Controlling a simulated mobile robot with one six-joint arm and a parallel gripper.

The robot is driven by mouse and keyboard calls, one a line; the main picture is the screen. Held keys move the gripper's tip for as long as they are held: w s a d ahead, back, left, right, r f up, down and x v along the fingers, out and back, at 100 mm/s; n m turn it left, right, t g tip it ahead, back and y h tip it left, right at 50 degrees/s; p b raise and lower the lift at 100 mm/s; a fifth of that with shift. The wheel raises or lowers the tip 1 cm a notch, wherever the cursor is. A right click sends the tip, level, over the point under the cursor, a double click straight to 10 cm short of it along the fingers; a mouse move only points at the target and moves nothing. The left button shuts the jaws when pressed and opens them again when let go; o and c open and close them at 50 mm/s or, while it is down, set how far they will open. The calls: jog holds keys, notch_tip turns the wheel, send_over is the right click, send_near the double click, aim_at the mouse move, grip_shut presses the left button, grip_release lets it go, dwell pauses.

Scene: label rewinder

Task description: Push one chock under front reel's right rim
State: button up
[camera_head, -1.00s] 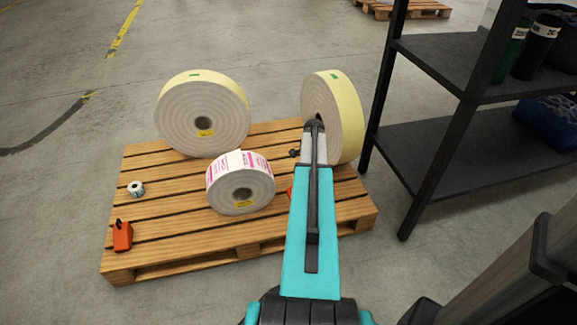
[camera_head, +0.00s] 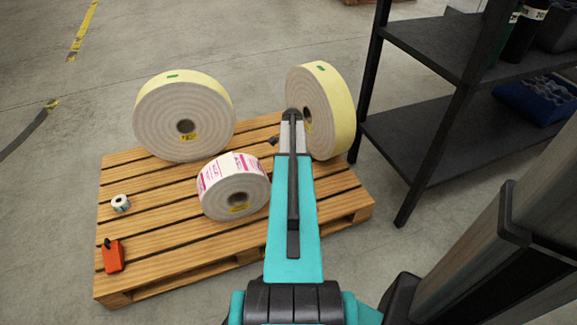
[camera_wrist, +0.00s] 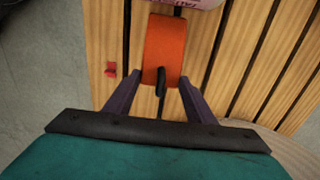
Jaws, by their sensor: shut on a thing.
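The front reel (camera_head: 235,187), white with pink print, stands on the pallet with its right rim close to my arm. A corner of it also shows at the top of the wrist view (camera_wrist: 187,3). In the wrist view my gripper (camera_wrist: 160,79) is shut on an orange chock (camera_wrist: 165,45) with a black handle, its fingers at the chock's near end. The chock's far end is close to the reel; I cannot tell whether they touch. My arm hides this chock and the fingers in the head view. Another orange chock (camera_head: 113,256) stands at the pallet's front left.
Two large cream reels stand at the back, one left (camera_head: 184,118) and one right (camera_head: 330,110) beside my arm. A small roll (camera_head: 121,203) lies on the left of the pallet (camera_head: 155,240). A dark shelf rack (camera_head: 430,140) stands at the right. A small red thing (camera_wrist: 111,69) is near the pallet edge.

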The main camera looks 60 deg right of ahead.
jog(key=shift+w+a+f, duration=0.1)
jog(key=shift+w+a+f+b, duration=0.1)
jog(key=shift+a+f+b, duration=0.05)
jog(key=shift+f+b, duration=1.15)
jog(key=shift+w+a+f+b, duration=0.1)
jog(key=shift+f+b, duration=0.8)
jog(key=shift+f, duration=0.65)
jog(key=shift+w+a+f+b, duration=0.1)
jog(key=shift+a+f+b, duration=0.05)
jog(key=shift+f+b, duration=1.15)
jog(key=shift+w+a+p, duration=0.15)
jog(key=shift+a+p, duration=0.05)
jog(key=shift+p, duration=0.2)
jog(key=shift+w+a+f+p, duration=0.1)
jog(key=shift+w+a+p, duration=0.2)
jog(key=shift+w+a, duration=0.25)
jog(key=shift+w+a+p, duration=0.25)
jog(key=shift+w+a, duration=0.1)
jog(key=shift+a, duration=0.3)
jog(key=o, duration=1.1)
jog(key=shift+o, duration=0.2)
notch_tip(320, 180, up, 14)
jog(key=p, duration=0.4)
jog(key=shift+f, duration=0.1)
